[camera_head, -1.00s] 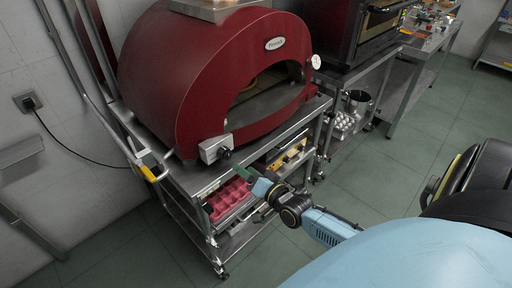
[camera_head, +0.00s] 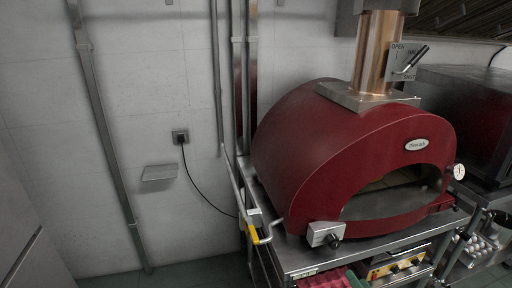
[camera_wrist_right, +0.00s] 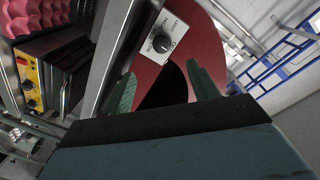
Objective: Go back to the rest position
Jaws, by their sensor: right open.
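My right gripper (camera_wrist_right: 165,88) shows in the right wrist view with its two green fingers apart and nothing between them. Beyond the fingers are the red oven (camera_wrist_right: 205,38) and its white control box with a black knob (camera_wrist_right: 160,44). In the head view only a small green tip of the right gripper (camera_head: 356,279) shows at the bottom edge, beside the pink tray under the oven. The rest of my right arm is out of that view. My left gripper is not in view.
The red oven (camera_head: 300,160) stands on a steel stand (camera_head: 292,250) at the right of the head view. A yellow-handled bar (camera_head: 253,234) is at its left corner. A pink tray (camera_head: 325,280) and a yellow-fronted unit (camera_head: 395,268) sit below.

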